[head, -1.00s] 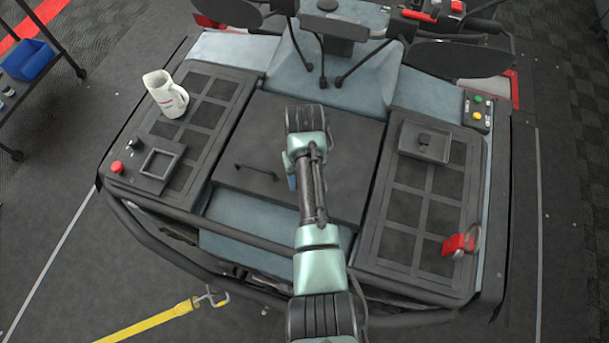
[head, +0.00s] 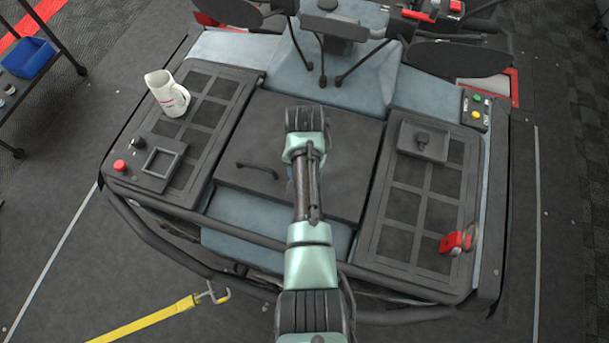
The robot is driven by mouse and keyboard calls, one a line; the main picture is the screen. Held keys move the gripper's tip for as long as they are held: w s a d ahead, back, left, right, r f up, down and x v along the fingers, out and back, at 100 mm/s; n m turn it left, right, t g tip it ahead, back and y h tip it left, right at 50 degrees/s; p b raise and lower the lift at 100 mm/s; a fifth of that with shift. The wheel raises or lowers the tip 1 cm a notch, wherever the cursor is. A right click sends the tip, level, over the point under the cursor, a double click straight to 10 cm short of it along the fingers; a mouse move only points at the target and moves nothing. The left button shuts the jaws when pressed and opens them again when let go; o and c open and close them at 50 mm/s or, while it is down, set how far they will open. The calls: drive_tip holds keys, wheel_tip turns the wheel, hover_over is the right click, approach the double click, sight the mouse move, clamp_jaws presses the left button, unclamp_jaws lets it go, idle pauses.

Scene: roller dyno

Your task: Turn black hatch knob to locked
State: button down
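A smaller black knob (head: 139,144) sits at the left panel's edge, near a red button. I cannot tell from its shape which way either knob is turned. My arm reaches up from the bottom over the dark middle hatch, to the left of the raised plate. My gripper is hidden under the arm, so its fingers do not show.
The middle hatch (head: 265,120) has a black handle (head: 257,170). A white jug (head: 166,94) stands on the left panel. A red switch (head: 455,243) is at the right panel's lower corner, and a button box (head: 476,107) is at upper right. Black mirrors (head: 455,57) overhang the far side.

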drive_tip(key=shift+w+r, duration=0.1)
drive_tip(key=shift+c, duration=1.2)
unclamp_jaws()
wheel_tip(320, 180, up, 13)
drive_tip(key=b, duration=0.1)
